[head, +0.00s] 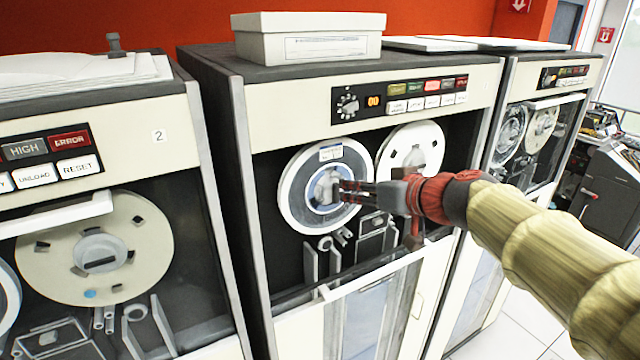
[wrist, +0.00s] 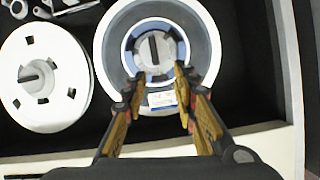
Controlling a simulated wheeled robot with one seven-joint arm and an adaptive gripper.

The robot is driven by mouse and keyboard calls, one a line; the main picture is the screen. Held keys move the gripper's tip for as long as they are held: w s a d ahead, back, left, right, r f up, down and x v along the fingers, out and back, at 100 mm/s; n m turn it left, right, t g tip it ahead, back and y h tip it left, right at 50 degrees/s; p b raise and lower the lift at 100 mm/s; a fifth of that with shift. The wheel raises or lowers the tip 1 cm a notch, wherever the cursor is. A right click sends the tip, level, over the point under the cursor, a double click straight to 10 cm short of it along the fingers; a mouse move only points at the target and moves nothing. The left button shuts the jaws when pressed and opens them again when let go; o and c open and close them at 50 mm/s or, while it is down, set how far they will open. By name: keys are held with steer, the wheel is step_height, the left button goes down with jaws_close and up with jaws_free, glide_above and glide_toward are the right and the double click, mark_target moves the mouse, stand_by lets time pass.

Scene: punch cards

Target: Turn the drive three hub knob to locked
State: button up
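The hub knob (head: 327,186) sits at the centre of the left reel (head: 296,200) on the middle drive, right of the cabinet marked 2. In the wrist view the knob (wrist: 153,48) is a round grey hub with a raised bar standing roughly upright in the picture, inside a blue ring. My gripper (head: 345,190) is in front of this reel, its fingertips at the hub's right side in the head view. In the wrist view my gripper (wrist: 159,80) has its two fingers apart, tips near the hub's lower edge, nothing between them. I cannot tell whether they touch it.
A second white reel (head: 410,150) is beside it; it also shows in the wrist view (wrist: 42,78). Guide posts and a head block (head: 375,240) lie below. A control panel (head: 400,100) is above. A white box (head: 308,45) stands on top.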

mark_target(338, 185)
steer(key=shift+n, duration=0.8)
steer(key=x, duration=0.5)
steer(key=p+x, duration=0.1)
steer(key=x, duration=0.1)
steer(key=shift+w+d, duration=0.1)
steer(key=shift+w, duration=0.45)
jaws_close()
